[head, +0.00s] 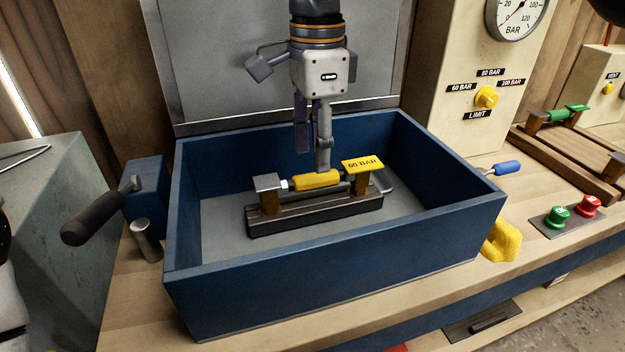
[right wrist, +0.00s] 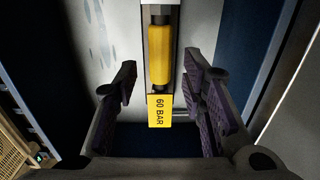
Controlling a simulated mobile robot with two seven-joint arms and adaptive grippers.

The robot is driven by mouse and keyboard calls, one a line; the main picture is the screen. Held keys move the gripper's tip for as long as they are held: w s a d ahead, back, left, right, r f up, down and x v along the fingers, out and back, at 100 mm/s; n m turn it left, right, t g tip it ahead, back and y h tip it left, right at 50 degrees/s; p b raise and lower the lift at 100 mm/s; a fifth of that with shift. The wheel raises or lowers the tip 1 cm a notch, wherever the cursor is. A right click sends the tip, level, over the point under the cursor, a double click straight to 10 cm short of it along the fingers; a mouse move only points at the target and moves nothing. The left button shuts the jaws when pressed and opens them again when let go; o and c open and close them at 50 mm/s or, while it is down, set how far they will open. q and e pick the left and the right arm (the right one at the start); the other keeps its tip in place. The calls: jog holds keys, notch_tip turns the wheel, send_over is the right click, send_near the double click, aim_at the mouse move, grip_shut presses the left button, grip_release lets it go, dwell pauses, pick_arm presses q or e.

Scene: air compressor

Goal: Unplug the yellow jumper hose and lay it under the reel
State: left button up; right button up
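A short yellow cylinder (head: 318,180), possibly the jumper hose, lies level between the two posts of a dark cradle (head: 330,216) inside a blue open-topped box. A yellow 60 BAR plate (head: 362,164) tops its right post. A yellow loop-shaped piece (head: 502,240) is at the box's right outer side; I cannot tell which piece is the hose. My right gripper (head: 314,160) points down over the cylinder. In the right wrist view its fingers are apart, with the cylinder (right wrist: 160,55) and plate (right wrist: 160,110) showing between them. My left gripper is out of view. I cannot identify a reel.
The blue box (head: 330,285) has raised walls. A black-handled crank (head: 95,218) stands to its left. At right are a gauge (head: 517,12), a yellow limit knob (head: 486,97), green (head: 557,216) and red (head: 588,206) buttons, and a green cylinder (head: 556,116) on a wooden stand.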

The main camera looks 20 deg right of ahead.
aim_at(320, 191)
jog(key=shift+f, duration=0.3)
jog(key=shift+f, duration=1.8)
grip_shut()
